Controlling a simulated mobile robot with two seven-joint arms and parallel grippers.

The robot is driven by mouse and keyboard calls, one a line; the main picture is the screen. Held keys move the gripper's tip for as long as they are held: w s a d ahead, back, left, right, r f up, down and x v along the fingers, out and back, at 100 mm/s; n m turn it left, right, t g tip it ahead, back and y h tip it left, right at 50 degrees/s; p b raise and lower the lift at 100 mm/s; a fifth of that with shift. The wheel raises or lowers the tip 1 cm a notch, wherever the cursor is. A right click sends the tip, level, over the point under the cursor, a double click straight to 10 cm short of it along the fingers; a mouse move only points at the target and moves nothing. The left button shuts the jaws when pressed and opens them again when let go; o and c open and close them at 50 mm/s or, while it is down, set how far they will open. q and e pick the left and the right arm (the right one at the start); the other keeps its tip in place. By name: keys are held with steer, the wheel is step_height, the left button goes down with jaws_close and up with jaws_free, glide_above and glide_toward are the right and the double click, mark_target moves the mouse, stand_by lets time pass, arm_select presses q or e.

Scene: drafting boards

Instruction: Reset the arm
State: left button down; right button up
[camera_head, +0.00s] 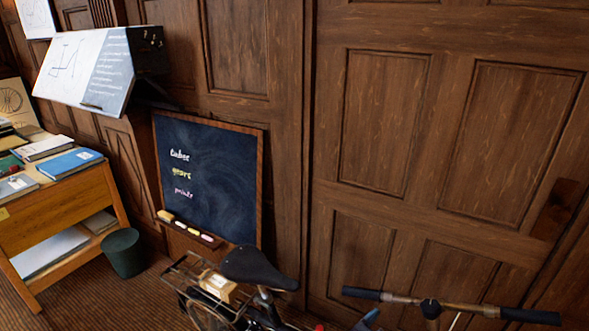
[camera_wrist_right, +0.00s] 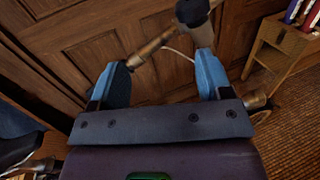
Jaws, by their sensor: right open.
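My right gripper (camera_wrist_right: 163,68) is open, with its two blue fingers wide apart and nothing held between them. A brownish bar (camera_wrist_right: 150,47) with a dark end, which looks like part of the bicycle's handlebar, lies just beyond the fingertips; I cannot tell if it touches them. In the head view a small blue tip at the bottom edge, left of the handlebar stem, looks like part of my right gripper (camera_head: 368,318). My left gripper is not in view.
A bicycle with a dark saddle (camera_head: 255,267) and handlebar (camera_head: 461,310) stands close in front. Behind are a chalkboard (camera_head: 208,178) and wood-panelled wall (camera_head: 385,120). A desk with books (camera_head: 70,162), a bin (camera_head: 124,254) and a drafting board (camera_head: 88,70) are left.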

steer(key=w+a+f+m+y, duration=0.3)
steer(key=a+f+m+y, duration=0.15)
steer(key=m+y, duration=0.65)
steer(key=s+d+f+m+y, duration=0.1)
steer(key=s+d+m, duration=0.2)
steer(key=s, duration=0.3)
steer(key=s+d+f+m+y+b, duration=0.1)
steer(key=s+d+f+m, duration=0.1)
steer(key=s+d+m, duration=0.2)
steer(key=s+d+f+m, duration=0.2)
steer(key=s+d+m, duration=0.2)
steer(key=s+m, duration=0.3)
steer(key=shift+s+y+b, duration=0.35)
steer(key=shift+s+y, duration=0.05)
steer(key=shift+s, duration=0.8)
